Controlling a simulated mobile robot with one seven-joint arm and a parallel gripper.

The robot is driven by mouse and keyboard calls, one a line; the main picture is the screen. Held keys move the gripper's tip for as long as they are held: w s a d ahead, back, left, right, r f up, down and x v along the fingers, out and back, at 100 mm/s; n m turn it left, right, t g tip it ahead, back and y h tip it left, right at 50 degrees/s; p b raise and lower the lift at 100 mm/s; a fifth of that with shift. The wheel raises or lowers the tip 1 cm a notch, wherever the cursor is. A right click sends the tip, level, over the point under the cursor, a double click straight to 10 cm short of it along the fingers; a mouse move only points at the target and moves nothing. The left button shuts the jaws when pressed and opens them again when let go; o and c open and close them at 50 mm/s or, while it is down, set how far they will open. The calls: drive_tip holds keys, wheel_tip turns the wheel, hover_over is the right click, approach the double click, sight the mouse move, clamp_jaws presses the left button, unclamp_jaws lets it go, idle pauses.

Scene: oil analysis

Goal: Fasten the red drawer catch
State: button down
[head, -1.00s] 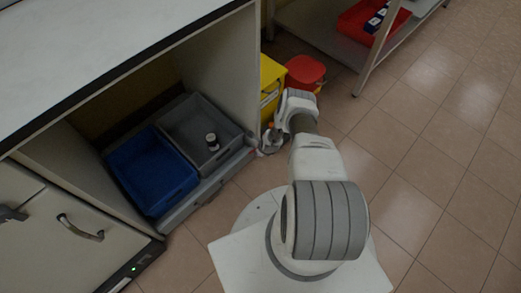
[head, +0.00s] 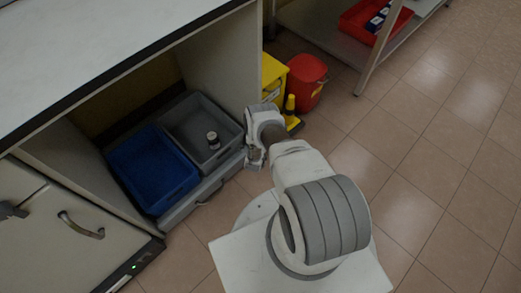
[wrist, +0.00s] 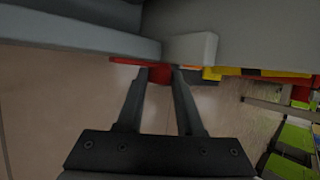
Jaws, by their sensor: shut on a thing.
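The low grey drawer (head: 193,203) sits at the bottom of the open cabinet bay and carries a blue crate and a grey crate. My gripper (head: 252,158) is at the drawer's right front end, beside the cabinet's side wall; its fingertips are hard to make out in the head view. In the wrist view, my gripper (wrist: 158,72) has its two fingers on either side of a red piece (wrist: 158,76), which looks like the red catch, just under a pale grey block. The catch is hidden in the head view, and its exact position cannot be told.
The blue crate (head: 150,172) and the grey crate (head: 228,152) stand on the drawer; a small dark jar (head: 213,140) is in the grey one. A yellow bin (head: 272,75), a yellow cone-like object (head: 290,104) and a red bin (head: 306,80) are close right of the cabinet. Floor at right is clear.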

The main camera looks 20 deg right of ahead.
drive_tip(key=shift+w+r, duration=0.1)
drive_tip(key=shift+w, duration=0.1)
idle(0.4)
drive_tip(key=c, duration=0.5)
unclamp_jaws()
drive_tip(key=shift+c, duration=0.2)
drive_tip(key=shift+s+a+r, duration=0.1)
drive_tip(key=shift+s, duration=0.1)
